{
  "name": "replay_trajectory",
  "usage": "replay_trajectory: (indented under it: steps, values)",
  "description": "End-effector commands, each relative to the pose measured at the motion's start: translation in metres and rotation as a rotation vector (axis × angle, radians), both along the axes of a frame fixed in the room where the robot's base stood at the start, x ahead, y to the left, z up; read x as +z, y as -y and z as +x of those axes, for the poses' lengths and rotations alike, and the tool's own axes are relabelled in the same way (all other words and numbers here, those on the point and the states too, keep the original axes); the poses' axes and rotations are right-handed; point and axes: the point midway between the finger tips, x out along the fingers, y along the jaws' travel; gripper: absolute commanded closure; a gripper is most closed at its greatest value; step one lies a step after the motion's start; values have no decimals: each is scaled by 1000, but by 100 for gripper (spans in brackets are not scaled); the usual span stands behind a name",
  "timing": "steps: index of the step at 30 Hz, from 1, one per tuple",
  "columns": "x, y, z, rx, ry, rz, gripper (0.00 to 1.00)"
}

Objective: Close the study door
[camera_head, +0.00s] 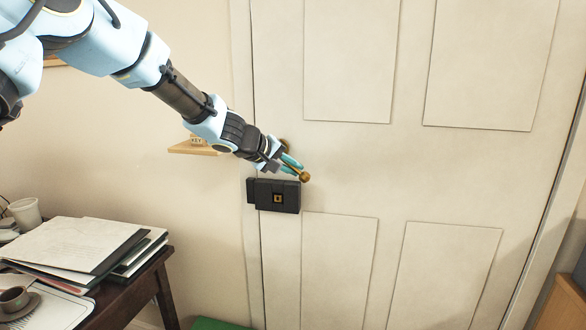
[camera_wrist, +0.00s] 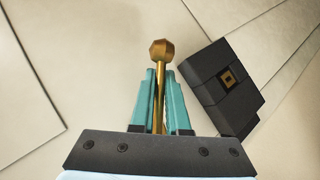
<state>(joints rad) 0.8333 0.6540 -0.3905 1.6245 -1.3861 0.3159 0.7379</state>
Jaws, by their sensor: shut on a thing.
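The study door (camera_head: 350,165) is a cream panelled door that fills the right of the head view. It looks flush or nearly flush with its frame on the lock side; I cannot tell if it is fully shut. A brass handle with a round knob end (camera_head: 304,177) sticks out above a black box lock (camera_head: 278,196). My gripper (camera_head: 290,164) has teal fingers shut around the handle's stem. In the wrist view the brass handle (camera_wrist: 160,50) runs between the teal fingers, with its knob beyond the tips. The black lock (camera_wrist: 222,86) is to its right there.
A dark desk (camera_head: 140,285) with stacked papers (camera_head: 70,243), a white cup (camera_head: 25,212) and a coffee cup (camera_head: 14,299) stands at the lower left. A small wooden shelf (camera_head: 194,149) is on the wall behind my arm. A wooden piece (camera_head: 565,305) shows at the lower right.

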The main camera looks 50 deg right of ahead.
Motion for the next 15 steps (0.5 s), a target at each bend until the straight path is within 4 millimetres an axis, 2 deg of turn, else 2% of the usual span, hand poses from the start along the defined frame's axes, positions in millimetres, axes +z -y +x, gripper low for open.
replay_trajectory:
  steps: [9,15]
  values:
    - [-2,16,10,1,0,2,100]
    - [-2,16,10,1,1,3,100]
